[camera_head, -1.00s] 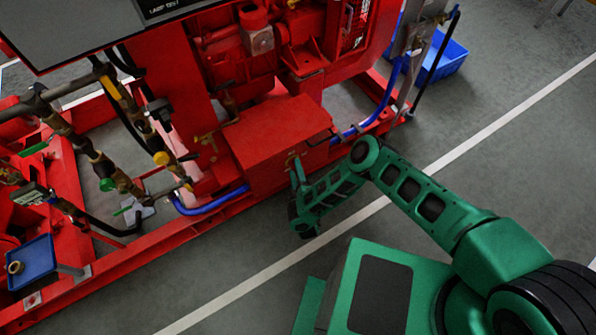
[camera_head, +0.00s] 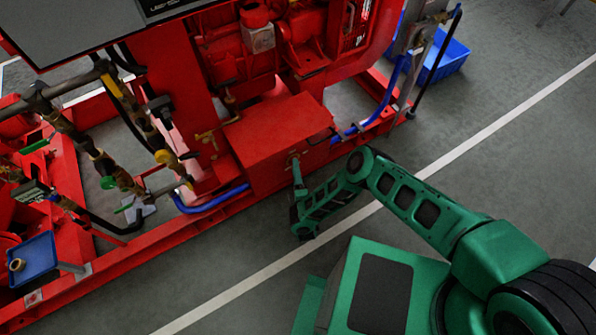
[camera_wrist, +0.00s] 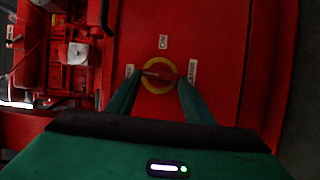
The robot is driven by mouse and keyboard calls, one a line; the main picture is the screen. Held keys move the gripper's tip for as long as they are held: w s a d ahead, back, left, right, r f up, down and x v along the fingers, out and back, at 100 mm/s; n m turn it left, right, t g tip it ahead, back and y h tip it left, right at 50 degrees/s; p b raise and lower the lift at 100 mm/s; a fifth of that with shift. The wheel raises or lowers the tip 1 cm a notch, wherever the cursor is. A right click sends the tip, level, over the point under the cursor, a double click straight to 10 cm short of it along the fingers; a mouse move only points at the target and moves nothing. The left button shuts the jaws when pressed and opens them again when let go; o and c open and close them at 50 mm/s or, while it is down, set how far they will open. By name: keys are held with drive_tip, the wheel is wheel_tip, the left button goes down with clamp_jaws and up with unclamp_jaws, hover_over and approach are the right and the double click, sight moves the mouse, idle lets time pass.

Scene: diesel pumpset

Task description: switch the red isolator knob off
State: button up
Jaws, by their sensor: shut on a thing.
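The red isolator knob (camera_wrist: 158,72) sits inside a yellow ring (camera_wrist: 159,88) on a red panel in the wrist view. My gripper (camera_wrist: 160,78) has one green finger on each side of the knob, and its fingertips are closed on the knob's red handle. The handle lies roughly crosswise in this view, between the two fingers. In the head view my gripper (camera_head: 296,162) is at the front face of the red box (camera_head: 275,132), and the knob itself is mostly hidden there.
Small white labels surround the knob, one above it (camera_wrist: 163,42) and one at its right (camera_wrist: 193,72). A blue hose (camera_head: 212,200) runs left of the box. Pipes and valves stand further left.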

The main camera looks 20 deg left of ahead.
drive_tip(key=shift+s+a+f, duration=0.1)
drive_tip(key=shift+s, duration=0.1)
drive_tip(key=o, duration=1.1)
drive_tip(key=shift+c, duration=0.2)
drive_tip(key=shift+w, duration=0.1)
drive_tip(key=v, duration=1)
drive_tip(key=shift+s+d, duration=0.25)
drive_tip(key=shift+s, duration=0.1)
drive_tip(key=shift+f, duration=0.1)
